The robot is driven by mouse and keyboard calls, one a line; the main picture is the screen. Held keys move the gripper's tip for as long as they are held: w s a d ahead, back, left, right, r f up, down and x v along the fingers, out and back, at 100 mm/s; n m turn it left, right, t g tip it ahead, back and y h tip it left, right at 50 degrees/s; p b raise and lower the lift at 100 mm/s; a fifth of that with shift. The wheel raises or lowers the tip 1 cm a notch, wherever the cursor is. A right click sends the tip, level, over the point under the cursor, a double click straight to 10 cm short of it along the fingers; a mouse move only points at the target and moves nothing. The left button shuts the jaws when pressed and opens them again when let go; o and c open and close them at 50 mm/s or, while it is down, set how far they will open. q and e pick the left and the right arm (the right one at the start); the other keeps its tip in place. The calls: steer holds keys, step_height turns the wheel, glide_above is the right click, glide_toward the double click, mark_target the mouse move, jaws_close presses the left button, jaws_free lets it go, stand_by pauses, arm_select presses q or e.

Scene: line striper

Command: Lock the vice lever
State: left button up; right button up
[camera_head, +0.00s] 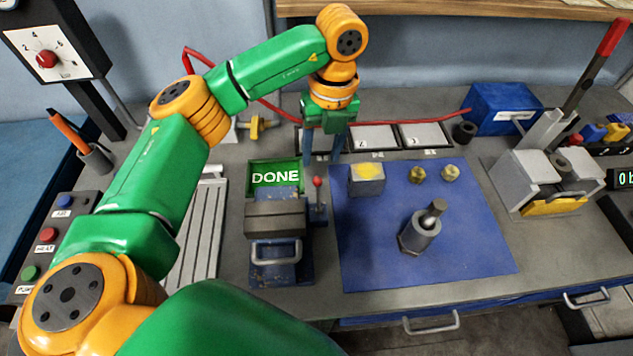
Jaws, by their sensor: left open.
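The vice (276,218) stands on the workbench left of the blue mat, its grey jaws on a blue body. Its small lever with a red knob (317,182) stands about upright at the right side of the vice. I cannot tell whether a finger touches the lever. My right gripper is not in view.
A green tray marked DONE (257,178) lies behind the vice. The blue mat (375,255) holds a grey block with a yellow top (367,179), two small brass parts and a dark cylinder (420,233). A press with a red-handled lever (612,38) stands right.

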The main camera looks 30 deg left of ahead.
arm_select(q)
steer(key=b, duration=0.4)
glide_above(318, 189)
step_height(318, 189, down, 4)
steer(key=f, duration=0.1)
steer(key=shift+w+d+f+p, duration=0.2)
steer(key=shift+f+p, duration=0.05)
steer(key=shift+p, duration=0.15)
steer(key=f, duration=0.2)
steer(key=f+p, duration=0.2)
steer(key=f, duration=0.1)
steer(key=shift+s+a+f, duration=0.2)
steer(key=shift+s+f, duration=0.05)
steer(key=shift+f, duration=0.3)
jaws_close()
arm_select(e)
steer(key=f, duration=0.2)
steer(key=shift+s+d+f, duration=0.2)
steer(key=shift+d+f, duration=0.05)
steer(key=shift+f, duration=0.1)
arm_select(q)
steer(key=shift+w, duration=0.1)
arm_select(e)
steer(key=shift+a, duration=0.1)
